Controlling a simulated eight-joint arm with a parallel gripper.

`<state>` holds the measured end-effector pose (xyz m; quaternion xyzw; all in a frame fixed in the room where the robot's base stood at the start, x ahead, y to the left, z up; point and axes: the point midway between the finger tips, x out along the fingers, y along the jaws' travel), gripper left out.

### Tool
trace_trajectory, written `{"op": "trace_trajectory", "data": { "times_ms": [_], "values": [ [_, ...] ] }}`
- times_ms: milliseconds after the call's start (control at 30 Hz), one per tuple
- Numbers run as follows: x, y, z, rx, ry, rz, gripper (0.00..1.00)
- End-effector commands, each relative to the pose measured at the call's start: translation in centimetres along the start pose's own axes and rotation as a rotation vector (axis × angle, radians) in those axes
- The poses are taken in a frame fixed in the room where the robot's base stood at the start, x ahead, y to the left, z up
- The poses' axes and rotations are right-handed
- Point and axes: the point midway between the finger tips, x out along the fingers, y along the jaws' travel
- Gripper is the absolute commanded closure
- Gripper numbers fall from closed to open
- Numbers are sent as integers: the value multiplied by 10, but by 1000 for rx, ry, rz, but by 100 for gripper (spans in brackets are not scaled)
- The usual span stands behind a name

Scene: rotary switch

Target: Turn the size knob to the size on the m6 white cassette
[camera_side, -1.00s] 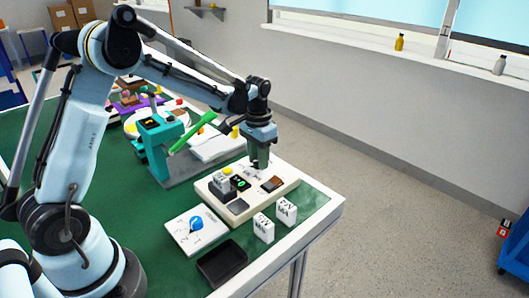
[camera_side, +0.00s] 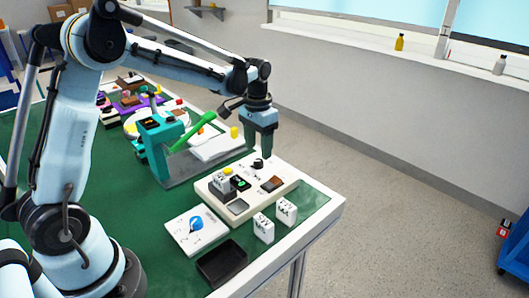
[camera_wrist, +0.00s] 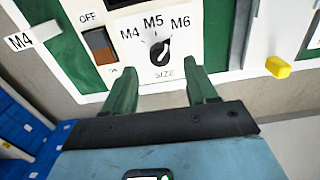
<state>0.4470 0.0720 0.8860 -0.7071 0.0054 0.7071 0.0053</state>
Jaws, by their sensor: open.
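The black size knob (camera_wrist: 160,52) sits on the white panel (camera_wrist: 215,35) under the printed sizes M4, M5 and M6, with SIZE below it. Its narrow end leans up and right, towards M6. In the side view the knob (camera_side: 258,163) is on the far part of the cream panel. My gripper (camera_wrist: 160,82) is open and empty, its two green fingers apart just in front of the knob; in the side view it hangs above the panel (camera_side: 265,150). White cassettes stand at the panel's left (camera_side: 221,182) and near the table corner (camera_side: 263,228), (camera_side: 286,211); their side-view print is too small to read.
A brown rocker switch (camera_wrist: 100,43) marked OFF is left of the knob. A teal stand (camera_side: 160,150) with a green lever is behind the panel. A white card with a blue knob (camera_side: 197,230) and a black tray (camera_side: 222,262) lie in front.

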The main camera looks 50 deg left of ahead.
Motion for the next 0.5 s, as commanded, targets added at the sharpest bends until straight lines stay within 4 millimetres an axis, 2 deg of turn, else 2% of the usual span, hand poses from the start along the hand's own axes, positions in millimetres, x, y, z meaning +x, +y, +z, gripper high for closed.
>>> {"op": "trace_trajectory", "data": {
  "times_ms": [33,233,500],
  "values": [
    [-12,0,1,0,0,0,43],
    [-48,0,0,0,0,0,43],
    [-76,0,0,0,-1,0,43]
  ]
}}
